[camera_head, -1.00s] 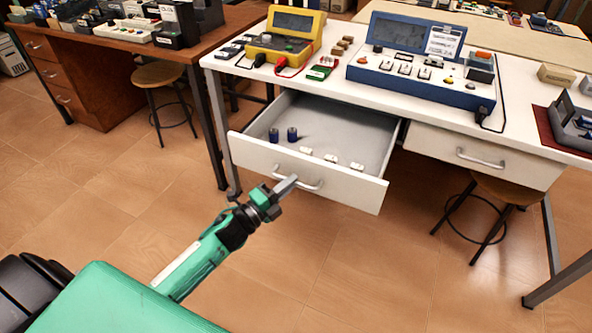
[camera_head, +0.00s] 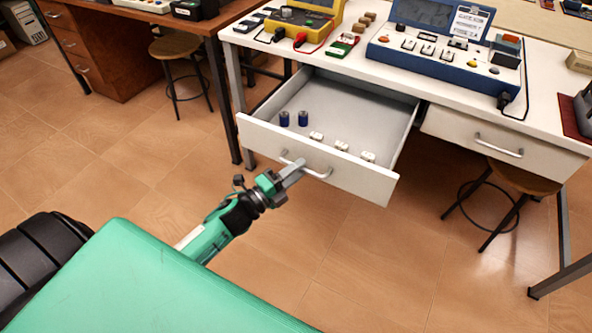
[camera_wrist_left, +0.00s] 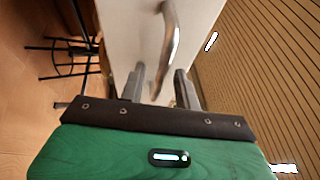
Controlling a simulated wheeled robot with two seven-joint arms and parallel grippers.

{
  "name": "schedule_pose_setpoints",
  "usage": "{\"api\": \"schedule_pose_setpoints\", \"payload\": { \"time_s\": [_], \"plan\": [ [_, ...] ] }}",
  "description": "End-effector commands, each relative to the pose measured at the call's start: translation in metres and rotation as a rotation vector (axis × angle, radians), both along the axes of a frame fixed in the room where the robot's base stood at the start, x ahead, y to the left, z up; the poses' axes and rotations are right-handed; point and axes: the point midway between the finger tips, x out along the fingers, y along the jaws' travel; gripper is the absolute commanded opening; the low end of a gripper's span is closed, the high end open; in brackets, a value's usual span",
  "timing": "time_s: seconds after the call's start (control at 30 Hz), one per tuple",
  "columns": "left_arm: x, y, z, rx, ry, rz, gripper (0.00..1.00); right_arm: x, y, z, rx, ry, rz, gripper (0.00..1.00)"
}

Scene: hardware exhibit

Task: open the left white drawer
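The left white drawer (camera_head: 345,175) is pulled well out from under the white table, with its inside visible. Its curved metal handle (camera_head: 317,174) is on the front panel. My left gripper (camera_head: 297,167) is at the left part of this handle. In the left wrist view, the handle (camera_wrist_left: 172,42) runs down toward the space between the fingers of my left gripper (camera_wrist_left: 160,80). The fingers are apart, with a visible gap around the handle, so they do not look clamped on it. My right gripper is not in view.
Two blue cylinders (camera_head: 303,118) and several small white blocks (camera_head: 341,146) are in the drawer. A second white drawer (camera_head: 460,134) at the right is shut. A stool (camera_head: 520,177) stands beneath it. Yellow and blue instruments are on the white table (camera_head: 350,62). The floor in front is clear.

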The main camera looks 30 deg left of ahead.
Motion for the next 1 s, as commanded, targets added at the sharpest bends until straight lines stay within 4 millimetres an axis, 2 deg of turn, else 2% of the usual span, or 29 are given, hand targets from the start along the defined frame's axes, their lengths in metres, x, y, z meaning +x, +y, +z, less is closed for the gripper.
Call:
{"api": "schedule_pose_setpoints", "payload": {
  "time_s": [0.23,0.37,1.0],
  "plan": [
    [-0.002,0.001,0.0,0.0,0.0,0.0,0.33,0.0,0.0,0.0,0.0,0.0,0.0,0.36],
    [-0.012,0.006,-0.003,-0.001,0.003,0.0,0.33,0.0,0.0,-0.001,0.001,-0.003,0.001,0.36],
    [-0.11,0.05,-0.022,0.0,0.002,0.001,0.33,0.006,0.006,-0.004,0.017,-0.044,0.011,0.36]
  ]
}}
